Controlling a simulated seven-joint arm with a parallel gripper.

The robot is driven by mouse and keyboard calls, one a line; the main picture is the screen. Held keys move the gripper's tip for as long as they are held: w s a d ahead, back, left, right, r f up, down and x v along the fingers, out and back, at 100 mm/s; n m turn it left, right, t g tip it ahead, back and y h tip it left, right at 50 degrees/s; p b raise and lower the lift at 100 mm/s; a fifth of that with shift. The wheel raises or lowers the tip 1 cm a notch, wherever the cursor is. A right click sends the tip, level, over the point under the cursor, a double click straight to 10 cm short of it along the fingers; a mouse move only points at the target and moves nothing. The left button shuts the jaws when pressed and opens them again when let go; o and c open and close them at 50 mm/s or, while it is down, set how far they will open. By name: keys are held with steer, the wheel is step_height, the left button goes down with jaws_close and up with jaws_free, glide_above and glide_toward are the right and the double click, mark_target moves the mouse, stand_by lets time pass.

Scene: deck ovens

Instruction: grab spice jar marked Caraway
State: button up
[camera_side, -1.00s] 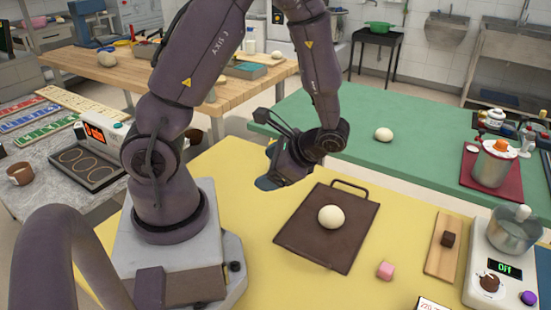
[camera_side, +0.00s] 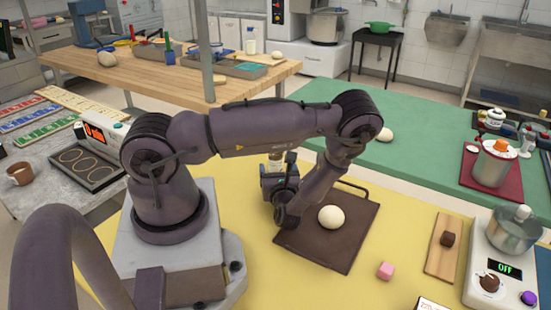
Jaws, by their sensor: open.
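My gripper (camera_side: 276,168) is low over the yellow table, left of the brown board's upper left part. The jaws are open, though the wrist hides much of them. A small pale upright thing with a brownish top (camera_side: 275,156) shows just beyond the jaws. It may be a spice jar, but it is partly hidden and too small to tell. I can read no Caraway label in this view. I cannot tell whether the jaws are around it or only beside it.
A brown board (camera_side: 331,247) with a dough ball (camera_side: 331,217) lies right of my gripper. The yellow table's front middle is clear.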

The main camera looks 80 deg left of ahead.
mark_target(277, 160)
steer(key=a, duration=0.4)
steer(key=w+a, duration=0.1)
steer(key=a, duration=0.2)
steer(key=shift+f, duration=0.1)
steer(key=shift+d, duration=0.1)
steer(key=c, duration=1.1)
steer(key=shift+o, duration=0.2)
